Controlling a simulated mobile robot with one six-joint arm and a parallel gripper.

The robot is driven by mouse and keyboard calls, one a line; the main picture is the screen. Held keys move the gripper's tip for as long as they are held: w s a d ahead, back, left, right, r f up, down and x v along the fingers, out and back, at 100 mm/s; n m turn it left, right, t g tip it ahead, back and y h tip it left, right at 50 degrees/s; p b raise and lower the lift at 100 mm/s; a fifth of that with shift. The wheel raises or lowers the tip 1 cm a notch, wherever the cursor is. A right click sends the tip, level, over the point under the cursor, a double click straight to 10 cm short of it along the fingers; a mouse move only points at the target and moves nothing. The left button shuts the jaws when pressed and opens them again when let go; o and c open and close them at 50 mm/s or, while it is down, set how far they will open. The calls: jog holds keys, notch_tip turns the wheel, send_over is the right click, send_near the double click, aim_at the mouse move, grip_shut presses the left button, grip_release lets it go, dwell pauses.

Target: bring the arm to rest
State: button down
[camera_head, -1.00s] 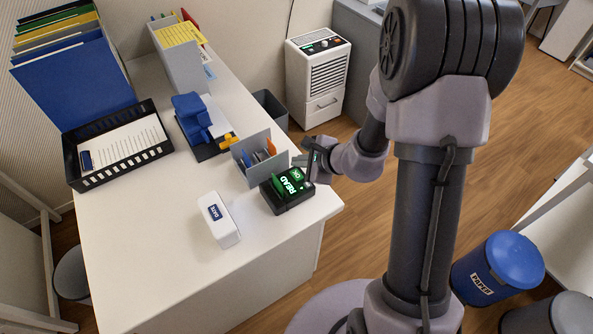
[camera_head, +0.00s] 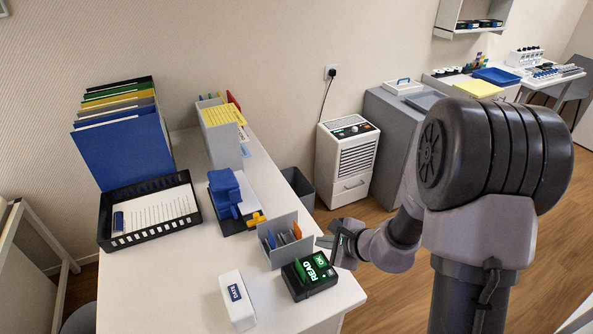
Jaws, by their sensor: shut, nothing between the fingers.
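My arm rises at the right of the view and reaches left, toward the desk's near right corner.
The white desk (camera_head: 185,285) holds a grey card holder (camera_head: 277,249), a white "DATE" box (camera_head: 237,301), a black tray (camera_head: 150,232) and a blue stamp-like item (camera_head: 225,190). A white dehumidifier-like unit (camera_head: 345,160) and grey cabinet (camera_head: 392,130) stand behind. Floor shows right of the desk.

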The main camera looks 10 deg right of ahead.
jog(key=s+a+r+n+g+y, duration=0.1)
jog(key=s+a+r+n, duration=0.35)
jog(key=r, duration=0.35)
jog(key=s+a+r+n+g+y, duration=0.1)
jog(key=s+a+r+n+y, duration=0.1)
jog(key=s+a+r+n, duration=0.45)
jog(key=s+d+r+n+h, duration=0.2)
jog(key=s+d+r, duration=0.1)
jog(key=s, duration=0.3)
jog(key=s+d+r+n+h, duration=0.3)
jog(key=s+r, duration=0.1)
jog(key=s, duration=0.3)
jog(key=shift+d+n+h, duration=0.3)
jog(key=shift+d, duration=0.1)
